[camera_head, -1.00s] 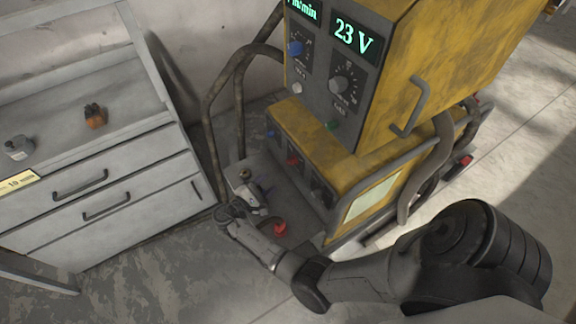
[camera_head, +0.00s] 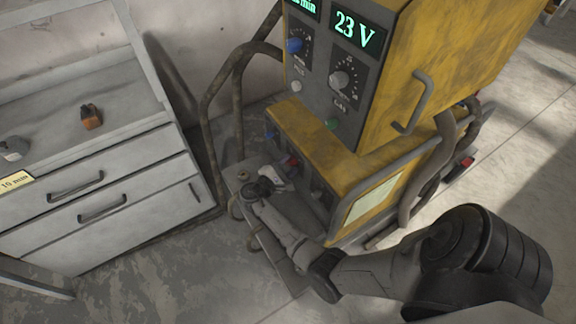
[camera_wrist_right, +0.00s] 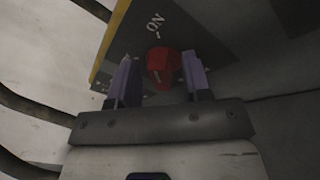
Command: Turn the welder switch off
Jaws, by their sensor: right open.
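The red welder switch (camera_wrist_right: 162,62) shows in the right wrist view on a dark panel, below the word ON and its tick mark. It stands between the two fingers of my open right gripper (camera_wrist_right: 159,82), with gaps visible on both sides. Whether the fingers touch it is not clear. In the head view my right gripper (camera_head: 279,178) is at the front of the yellow lower welder unit (camera_head: 320,148), by the red switch (camera_head: 293,161), which is partly hidden. My left gripper is not in view.
The yellow upper box (camera_head: 420,75) with a 23 V display and knobs overhangs the lower unit. Thick hoses (camera_head: 214,95) loop at its left, and a handle (camera_head: 415,103) sticks out. A grey drawer cabinet (camera_head: 100,190) stands left, with open floor in front.

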